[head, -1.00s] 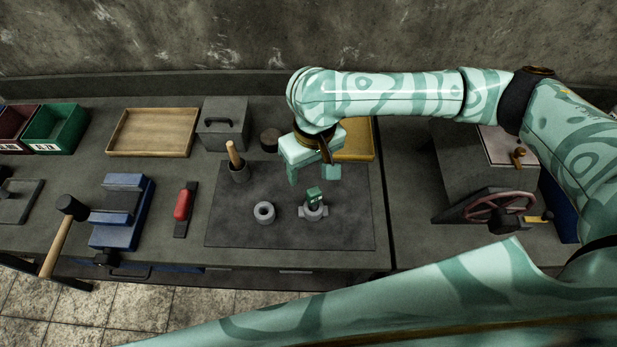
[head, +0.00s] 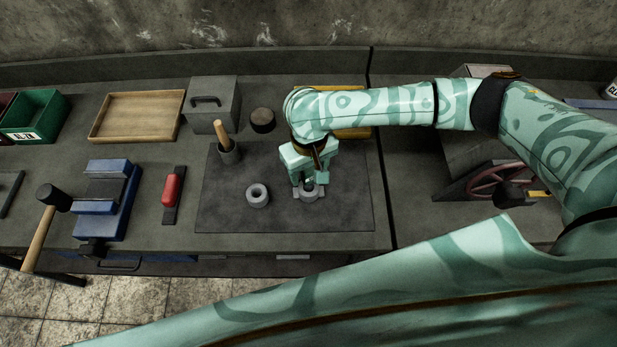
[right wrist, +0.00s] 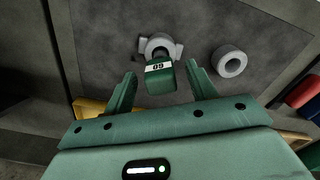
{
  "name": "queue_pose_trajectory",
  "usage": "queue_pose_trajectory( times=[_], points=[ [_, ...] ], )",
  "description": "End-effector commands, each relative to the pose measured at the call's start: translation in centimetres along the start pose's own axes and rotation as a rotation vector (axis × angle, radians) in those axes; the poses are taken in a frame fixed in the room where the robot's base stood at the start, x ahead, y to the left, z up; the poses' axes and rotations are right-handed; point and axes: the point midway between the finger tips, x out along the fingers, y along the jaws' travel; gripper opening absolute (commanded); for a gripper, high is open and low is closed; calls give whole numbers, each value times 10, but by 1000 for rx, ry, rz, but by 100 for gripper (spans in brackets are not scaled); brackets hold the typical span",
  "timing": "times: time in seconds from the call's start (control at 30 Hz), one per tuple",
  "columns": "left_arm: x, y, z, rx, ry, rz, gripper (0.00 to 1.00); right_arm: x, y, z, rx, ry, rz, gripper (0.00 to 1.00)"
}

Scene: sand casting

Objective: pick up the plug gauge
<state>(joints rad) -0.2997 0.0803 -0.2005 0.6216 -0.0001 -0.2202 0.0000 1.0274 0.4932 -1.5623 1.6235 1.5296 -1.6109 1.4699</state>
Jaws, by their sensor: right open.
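The plug gauge shows in the right wrist view as a green handle (right wrist: 161,84) with a white numbered label. Its lower end is at a grey eared casting (right wrist: 158,46), which also shows in the head view (head: 308,196); whether it sits inside the bore is hidden. My right gripper (head: 308,184) is open, pointing down over the gauge. In the right wrist view its fingers (right wrist: 160,72) stand on either side of the handle, with a visible gap on each side. In the head view the gripper mostly hides the gauge. My left gripper is not in view.
A plain grey ring (head: 258,195) lies close by on the dark mat (head: 225,215). A red-handled tool (head: 172,190) and blue vise (head: 105,205) are left. The mat's front is clear.

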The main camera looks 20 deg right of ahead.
Motion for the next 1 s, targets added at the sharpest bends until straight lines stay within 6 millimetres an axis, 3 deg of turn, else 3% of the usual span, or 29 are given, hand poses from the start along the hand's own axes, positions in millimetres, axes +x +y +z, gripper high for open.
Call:
queue_pose_trajectory(
  times=[0.03, 0.13, 0.37, 0.53, 0.57, 0.87, 1.0],
  points=[
    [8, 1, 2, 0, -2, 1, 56, 14, -1, 0, -1, -4, 0, 56],
    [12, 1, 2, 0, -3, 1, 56, 26, -1, 0, -1, -1, 0, 56],
    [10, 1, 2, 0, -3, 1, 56, 25, 0, 0, -2, 1, 0, 54],
    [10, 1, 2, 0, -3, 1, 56, 25, 0, 0, -2, 0, 0, 6],
    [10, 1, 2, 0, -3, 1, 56, 25, 0, 0, -2, 1, 0, 4],
    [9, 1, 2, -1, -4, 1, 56, 23, 0, -1, -2, 2, 0, 4],
    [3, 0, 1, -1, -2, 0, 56, 11, 0, -1, -1, 3, -1, 4]
  ],
)
